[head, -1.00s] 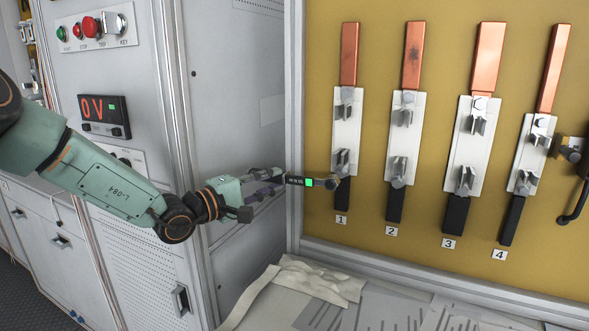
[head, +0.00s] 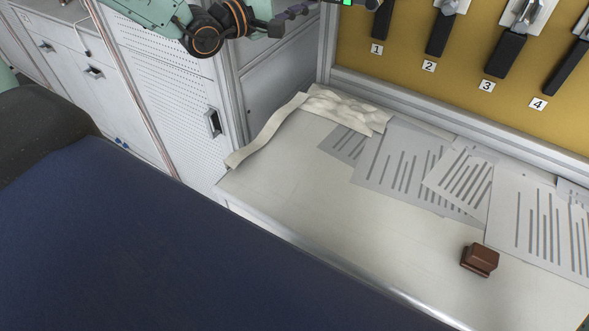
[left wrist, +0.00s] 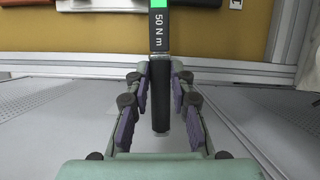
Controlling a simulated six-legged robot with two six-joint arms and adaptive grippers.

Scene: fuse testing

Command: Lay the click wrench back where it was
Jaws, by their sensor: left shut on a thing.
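The click wrench (left wrist: 160,45) shows in the left wrist view with a black grip, a "50 N m" label and a lit green patch. My left gripper (left wrist: 160,88) is shut around its black grip, with the grip's end pointing back towards my palm. The wrench's head is cut off in both views. My right gripper is not in view.
The bench's front left part is clear. Grey cabinets (head: 175,75) stand left.

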